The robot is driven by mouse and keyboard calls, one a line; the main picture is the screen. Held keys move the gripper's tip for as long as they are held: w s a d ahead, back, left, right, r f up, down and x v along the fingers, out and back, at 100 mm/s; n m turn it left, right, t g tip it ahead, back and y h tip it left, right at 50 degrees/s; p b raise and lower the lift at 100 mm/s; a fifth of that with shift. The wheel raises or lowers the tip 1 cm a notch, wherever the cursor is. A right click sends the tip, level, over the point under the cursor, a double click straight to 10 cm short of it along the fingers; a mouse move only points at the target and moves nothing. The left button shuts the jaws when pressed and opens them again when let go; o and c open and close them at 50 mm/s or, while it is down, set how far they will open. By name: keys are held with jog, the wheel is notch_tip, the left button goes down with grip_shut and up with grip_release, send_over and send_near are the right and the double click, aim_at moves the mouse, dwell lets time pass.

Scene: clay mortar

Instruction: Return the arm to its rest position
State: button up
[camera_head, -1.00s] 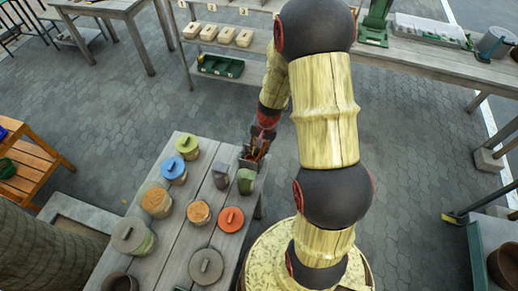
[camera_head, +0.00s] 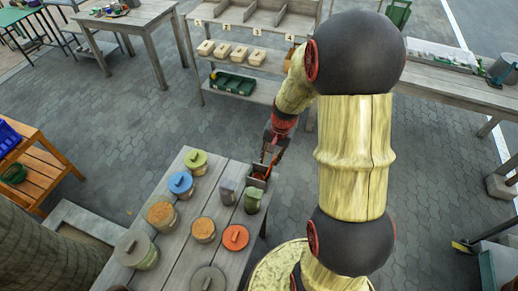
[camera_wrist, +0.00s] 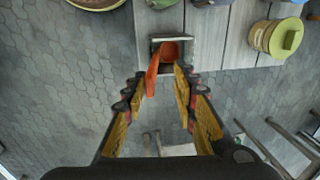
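My arm reaches forward over the work table (camera_head: 175,258). My gripper (camera_head: 269,155) is just above the small grey open box (camera_head: 250,180) at the table's far right corner. In the wrist view my gripper (camera_wrist: 158,84) has its fingers spread apart with nothing clasped between them. An orange scoop (camera_wrist: 168,50) rests in the grey box (camera_wrist: 187,43), its handle sticking out over the rim towards my gripper. The scoop appears apart from the fingers.
Several lidded jars stand on the table, including a green-lidded one (camera_head: 196,161), a blue-lidded one (camera_head: 180,184) and an orange-lidded one (camera_head: 235,238). A shelf rack (camera_head: 225,28) stands behind. A wooden bench (camera_head: 42,170) is at left. Paved floor (camera_head: 130,130) between is clear.

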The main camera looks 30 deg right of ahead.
jog(key=shift+r, duration=0.1)
jog(key=s+a+r+n+t+b, duration=0.2)
jog(key=s+a+r+n, duration=0.3)
jog(key=s+a+r, duration=0.3)
jog(key=s+a+r+n+t+h+b, duration=0.1)
jog(key=s+a+r+n, duration=0.4)
jog(key=r, duration=1)
jog(key=s+a+t, duration=0.1)
jog(key=s+a, duration=0.2)
jog(key=shift+a+b, duration=0.4)
